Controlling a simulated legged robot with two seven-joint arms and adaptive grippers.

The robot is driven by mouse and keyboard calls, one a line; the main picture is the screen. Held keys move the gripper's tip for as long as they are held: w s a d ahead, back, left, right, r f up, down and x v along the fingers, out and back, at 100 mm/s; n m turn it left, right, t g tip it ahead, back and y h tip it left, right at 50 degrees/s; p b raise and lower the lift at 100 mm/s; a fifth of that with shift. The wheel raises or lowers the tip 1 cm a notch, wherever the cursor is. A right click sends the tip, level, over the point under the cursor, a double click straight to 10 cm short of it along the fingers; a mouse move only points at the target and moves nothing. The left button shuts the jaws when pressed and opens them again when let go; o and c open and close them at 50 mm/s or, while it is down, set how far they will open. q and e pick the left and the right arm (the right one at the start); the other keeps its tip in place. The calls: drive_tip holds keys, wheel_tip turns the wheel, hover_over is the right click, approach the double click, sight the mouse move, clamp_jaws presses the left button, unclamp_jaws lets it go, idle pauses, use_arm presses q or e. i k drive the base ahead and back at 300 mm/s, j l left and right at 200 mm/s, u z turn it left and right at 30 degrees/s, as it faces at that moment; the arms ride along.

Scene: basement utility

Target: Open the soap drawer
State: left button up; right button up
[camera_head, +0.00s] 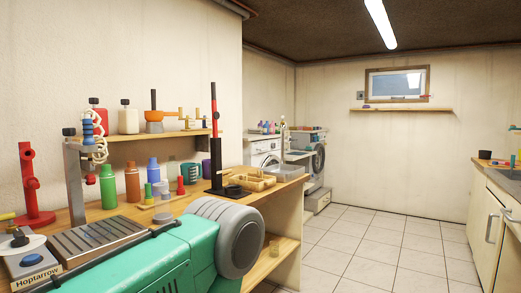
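A white washing machine (263,151) stands at the back, past the end of the wall on the left. A second machine with a dark round door (317,161) stands to its right, partly behind a sink and tap. The soap drawer cannot be made out at this distance; part of the machines' fronts is hidden by the sink and the workbench. Neither of my grippers shows in the head view.
A wooden workbench (285,194) with bottles, tools and a teal machine (150,262) fills the near left. A sink (287,171) stands beyond it. Cabinets (488,228) line the right. The tiled floor (375,245) between is clear.

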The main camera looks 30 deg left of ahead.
sight(259, 147)
drive_tip(key=i, duration=0.65)
drive_tip(key=i+u, duration=0.25)
drive_tip(key=i, duration=0.75)
drive_tip(key=i+l+u, duration=0.1)
drive_tip(key=i+u, duration=0.15)
drive_tip(key=i, duration=0.8)
drive_tip(key=i+l+u, duration=0.15)
drive_tip(key=i+l, duration=0.15)
drive_tip(key=i, duration=0.3)
drive_tip(key=i+l+u, duration=0.15)
drive_tip(key=i+l, duration=0.25)
drive_tip(key=i, duration=0.2)
drive_tip(key=i+l+u, duration=0.15)
drive_tip(key=i+l, duration=0.3)
drive_tip(key=i, duration=0.1)
